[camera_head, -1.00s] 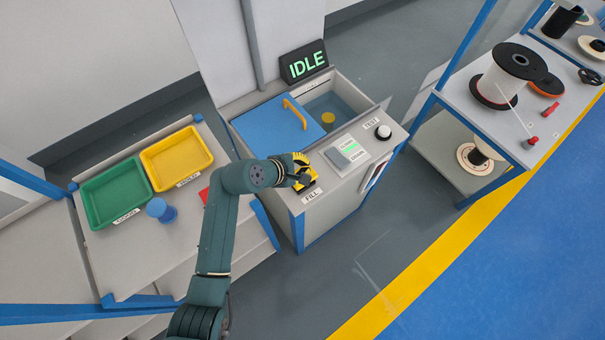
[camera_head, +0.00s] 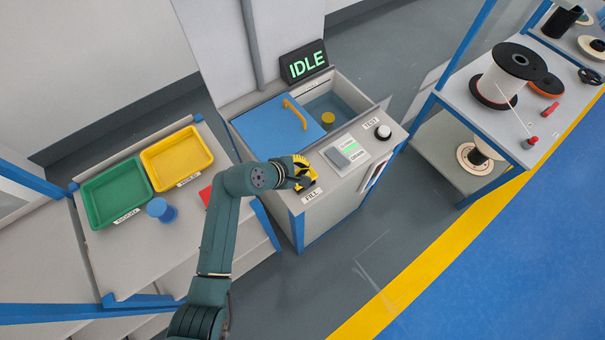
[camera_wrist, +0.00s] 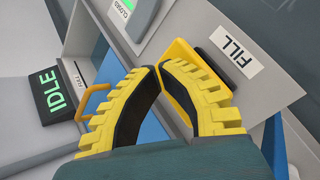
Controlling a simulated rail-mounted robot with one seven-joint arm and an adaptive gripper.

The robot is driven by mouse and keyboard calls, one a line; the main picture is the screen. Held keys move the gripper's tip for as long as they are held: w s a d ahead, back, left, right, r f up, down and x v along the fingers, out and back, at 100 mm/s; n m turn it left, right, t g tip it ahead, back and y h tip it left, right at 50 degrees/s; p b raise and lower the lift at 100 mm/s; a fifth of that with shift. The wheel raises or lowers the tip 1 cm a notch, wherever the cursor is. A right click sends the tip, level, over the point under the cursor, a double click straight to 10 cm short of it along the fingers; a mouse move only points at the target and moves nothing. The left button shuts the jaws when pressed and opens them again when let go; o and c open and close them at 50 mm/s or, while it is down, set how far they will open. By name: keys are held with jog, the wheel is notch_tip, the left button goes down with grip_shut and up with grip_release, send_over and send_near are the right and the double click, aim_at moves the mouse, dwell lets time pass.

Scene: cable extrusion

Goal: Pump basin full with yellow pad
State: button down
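The basin (camera_head: 372,101) is sunk in the cabinet top. It holds bluish water with a yellow round float (camera_head: 328,118) in it, and a blue lid (camera_head: 277,128) with an orange handle covers its left part.
The display (camera_head: 304,63) reads IDLE. A grey switch panel (camera_head: 346,153) with a green strip and a TEST knob (camera_head: 383,132) sit right of my gripper. At left are green (camera_head: 115,195) and yellow (camera_head: 178,158) trays and a blue spool (camera_head: 161,210).

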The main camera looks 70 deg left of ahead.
jog(key=shift+f+b, duration=0.3)
jog(key=shift+f, duration=1)
dwell(0.6)
jog(key=shift+r, duration=0.15)
jog(key=shift+r+p, duration=1.7)
jog(key=shift+p, duration=0.6)
jog(key=shift+r, duration=0.1)
notch_tip(320, 180, up, 5)
jog(key=p, duration=0.6)
